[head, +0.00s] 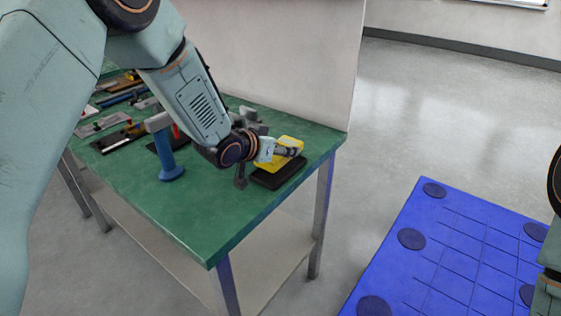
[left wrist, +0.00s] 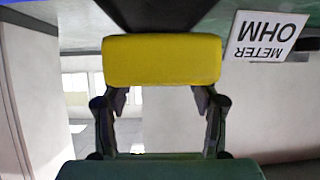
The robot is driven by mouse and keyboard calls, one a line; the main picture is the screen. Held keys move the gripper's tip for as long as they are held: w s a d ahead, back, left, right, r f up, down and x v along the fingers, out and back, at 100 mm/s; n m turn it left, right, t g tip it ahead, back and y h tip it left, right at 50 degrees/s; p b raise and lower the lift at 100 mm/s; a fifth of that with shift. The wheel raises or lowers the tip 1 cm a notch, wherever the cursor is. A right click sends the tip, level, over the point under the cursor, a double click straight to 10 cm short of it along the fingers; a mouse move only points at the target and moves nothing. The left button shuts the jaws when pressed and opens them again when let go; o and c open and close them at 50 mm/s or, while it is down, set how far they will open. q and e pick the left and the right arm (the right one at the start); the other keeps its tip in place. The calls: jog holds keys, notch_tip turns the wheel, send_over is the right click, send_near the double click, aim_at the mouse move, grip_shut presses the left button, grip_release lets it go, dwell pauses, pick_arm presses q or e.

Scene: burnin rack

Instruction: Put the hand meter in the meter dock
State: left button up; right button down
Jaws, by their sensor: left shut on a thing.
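The yellow hand meter (head: 291,142) is at the right end of the green table in the head view. My left gripper (head: 280,152) is shut on it. In the left wrist view the yellow meter (left wrist: 162,62) spans both fingers of my left gripper (left wrist: 161,98). The black meter dock (head: 277,175) lies on the table just under and in front of the meter. A dark surface, likely the dock (left wrist: 153,14), shows directly past the meter in the wrist view. I cannot tell whether the meter touches the dock. My right gripper is not in view.
An upside-down white sign (left wrist: 265,37) reads OHM METER near the meter. On the green table (head: 215,228) a blue post (head: 170,165) stands left of my gripper, with several tools further left. The table's front is clear. A blue platform (head: 450,250) is at right.

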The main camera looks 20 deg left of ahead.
pick_arm(q)
jog(key=f, duration=0.2)
jog(key=f+b, duration=0.1)
jog(key=shift+s, duration=0.25)
jog(key=shift+w+f, duration=0.2)
jog(key=shift+w, duration=0.1)
jog(key=shift+s, duration=0.15)
jog(key=shift+s, duration=0.1)
jog(key=o, duration=0.9)
jog(key=shift+c, duration=0.2)
jog(key=o, duration=0.4)
jog(key=shift+f, duration=0.25)
jog(key=shift+o, duration=0.2)
jog(key=shift+r, duration=0.1)
jog(key=shift+r, duration=0.1)
